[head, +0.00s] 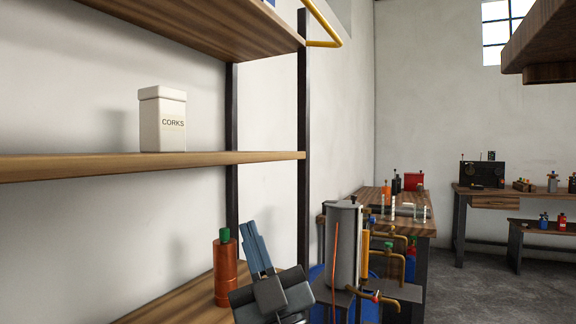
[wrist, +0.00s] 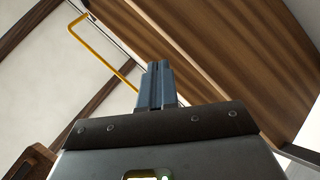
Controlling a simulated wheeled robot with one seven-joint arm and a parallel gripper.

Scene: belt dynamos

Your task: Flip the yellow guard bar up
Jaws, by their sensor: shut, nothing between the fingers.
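The yellow guard bar (head: 325,24) is at the top of the head view, by the dark shelf post. Its upper part is cut off by the frame edge. It also shows in the wrist view (wrist: 104,56), as a thin bent bar at the upper left, beside the wooden underside of a shelf. My gripper (head: 250,228) is at the lower middle of the head view, pointing up, well below the bar and to its left in the picture. Its fingers (wrist: 156,68) are together and empty in the wrist view. They do not appear to touch the bar.
A middle shelf (head: 230,158) holds a white corks jar (head: 163,120). A copper bottle with a green cap (head: 226,270) stands on the lower shelf close to my gripper. A grey cylinder with brass pipes (head: 344,245) stands to the right. An upper shelf (head: 200,25) hangs above.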

